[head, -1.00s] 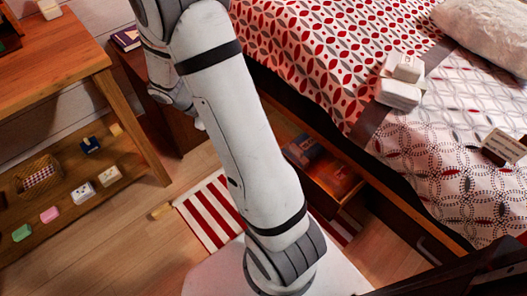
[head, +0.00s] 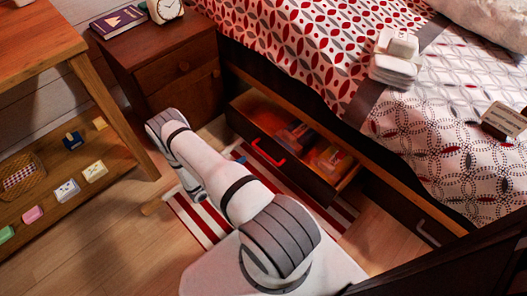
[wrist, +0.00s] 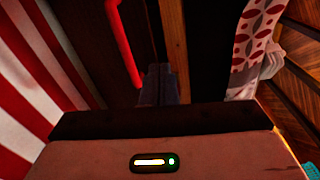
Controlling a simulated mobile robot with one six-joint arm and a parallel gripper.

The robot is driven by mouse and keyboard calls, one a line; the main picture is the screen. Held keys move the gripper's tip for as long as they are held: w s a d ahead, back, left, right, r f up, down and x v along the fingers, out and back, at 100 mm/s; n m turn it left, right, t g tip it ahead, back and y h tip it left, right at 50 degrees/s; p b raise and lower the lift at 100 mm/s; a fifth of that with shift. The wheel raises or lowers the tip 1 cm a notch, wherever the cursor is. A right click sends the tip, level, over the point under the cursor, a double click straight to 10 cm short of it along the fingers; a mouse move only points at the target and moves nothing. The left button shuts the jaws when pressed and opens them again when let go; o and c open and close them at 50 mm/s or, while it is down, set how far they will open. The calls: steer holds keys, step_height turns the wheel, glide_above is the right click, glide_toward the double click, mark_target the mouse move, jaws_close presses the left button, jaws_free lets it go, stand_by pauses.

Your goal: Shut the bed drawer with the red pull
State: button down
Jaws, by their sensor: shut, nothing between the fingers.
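The bed drawer (head: 300,165) stands pulled out from under the bed in the head view, with several box-like items inside. Its dark front carries the red pull (head: 268,152), which also shows in the wrist view (wrist: 124,45). My gripper (wrist: 158,84) is shut and empty in the wrist view. Its fingertips appear over the dark drawer front, to the right of the red pull and beside the wooden drawer edge (wrist: 172,40). I cannot tell whether they touch the front.
A striped rug (head: 196,222) lies in front of the drawer. A nightstand (head: 165,65) with a book and clock stands at the back left. Another bed drawer with a pale pull (head: 428,234) is at the right. A wooden shelf table (head: 115,105) stands at the left.

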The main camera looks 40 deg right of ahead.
step_height(320, 180, down, 3)
steer(key=n, duration=0.2)
steer(key=b, duration=0.4)
glide_toward(271, 144)
steer(key=shift+t, duration=0.4)
steer(key=d, duration=0.6)
steer(key=shift+s+d, duration=0.15)
steer(key=shift+d, duration=0.1)
steer(key=shift+d+r, duration=0.15)
steer(key=shift+d, duration=0.05)
